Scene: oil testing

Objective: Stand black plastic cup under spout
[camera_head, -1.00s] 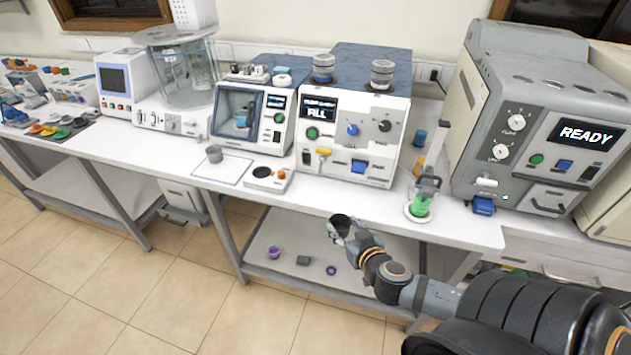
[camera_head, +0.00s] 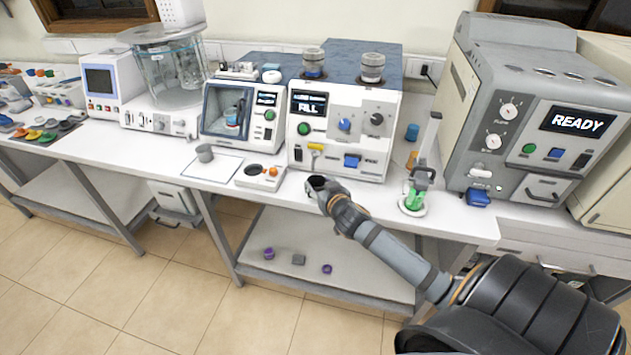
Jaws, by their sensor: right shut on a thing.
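My right gripper (camera_head: 324,194) is shut on the black plastic cup (camera_head: 316,182), whose dark open mouth faces up. The cup is at the front edge of the bench, in front of the white machine (camera_head: 342,108) with the "FILL" display. A small yellow part (camera_head: 316,147), which looks like the spout, sticks out of that machine's front, above and behind the cup. The cup's lower part is hidden by the gripper. I cannot tell whether the cup touches the bench. My left gripper is not in view.
A white block with a dark round recess (camera_head: 259,175) sits left of the cup. A grey cup (camera_head: 204,152) stands on a white mat.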

